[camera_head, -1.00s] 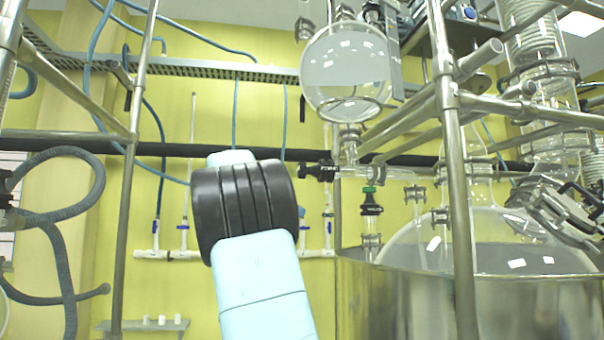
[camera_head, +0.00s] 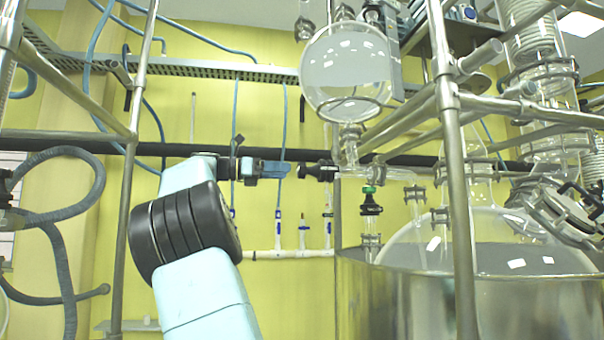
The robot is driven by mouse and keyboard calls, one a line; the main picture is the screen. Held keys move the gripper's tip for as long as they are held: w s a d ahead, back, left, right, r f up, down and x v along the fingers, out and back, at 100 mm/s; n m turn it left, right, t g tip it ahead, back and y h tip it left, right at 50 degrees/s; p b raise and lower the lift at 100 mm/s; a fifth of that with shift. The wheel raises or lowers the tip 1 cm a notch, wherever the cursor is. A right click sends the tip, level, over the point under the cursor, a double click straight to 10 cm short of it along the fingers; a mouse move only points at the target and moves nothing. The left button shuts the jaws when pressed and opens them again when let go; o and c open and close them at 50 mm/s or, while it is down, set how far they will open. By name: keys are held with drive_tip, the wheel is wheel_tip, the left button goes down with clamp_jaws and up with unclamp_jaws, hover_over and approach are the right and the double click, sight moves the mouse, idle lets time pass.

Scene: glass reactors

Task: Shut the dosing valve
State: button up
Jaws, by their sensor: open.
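A round glass dosing flask (camera_head: 346,72) hangs upper centre-right. Below its neck, a black valve knob (camera_head: 318,172) points left on a horizontal glass side piece; I take it as the dosing valve. A second black valve with a green collar (camera_head: 370,203) sits lower right on a vertical tube. My gripper (camera_head: 284,168), with blue fingers, is level with the left-pointing knob and just left of it, pointing at it. It is open and seen edge-on. A small gap seems to separate fingertips and knob; depth is hard to tell. I cannot tell the knob's turn position.
A large glass vessel (camera_head: 450,240) sits in a shiny metal bath (camera_head: 400,300) at the right. A metal frame post (camera_head: 457,180) stands before it. Another post (camera_head: 126,220) and grey hoses (camera_head: 62,240) are on the left. The space left of the knob is otherwise fairly clear.

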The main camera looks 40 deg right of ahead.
sight(298, 171)
drive_tip(key=x, duration=0.7)
drive_tip(key=c, duration=1)
